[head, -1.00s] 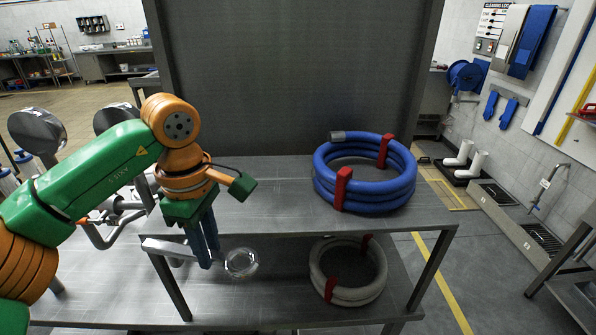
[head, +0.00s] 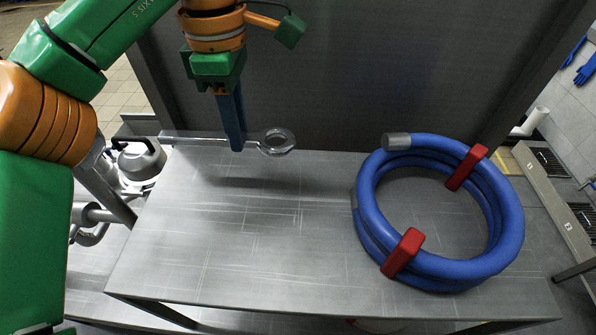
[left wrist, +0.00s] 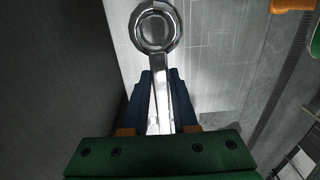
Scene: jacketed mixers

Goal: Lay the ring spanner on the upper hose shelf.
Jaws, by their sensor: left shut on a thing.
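The ring spanner (head: 277,142) is a shiny metal bar with a ring at its right end. My left gripper (head: 237,146) is shut on its shaft and holds it roughly level above the far left part of the upper hose shelf (head: 230,240). A shadow on the shelf suggests a gap beneath it. In the left wrist view the spanner's ring (left wrist: 155,28) sticks out beyond the two blue fingers (left wrist: 155,100). The shaft's left end reaches past the shelf's left edge. My right gripper is not in view.
A coiled blue hose (head: 513,225) with red clips lies on the right part of the shelf. A dark upright panel (head: 350,70) stands behind the shelf. The shelf's middle and front left are bare. Metal pipework (head: 137,160) stands beyond the left edge.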

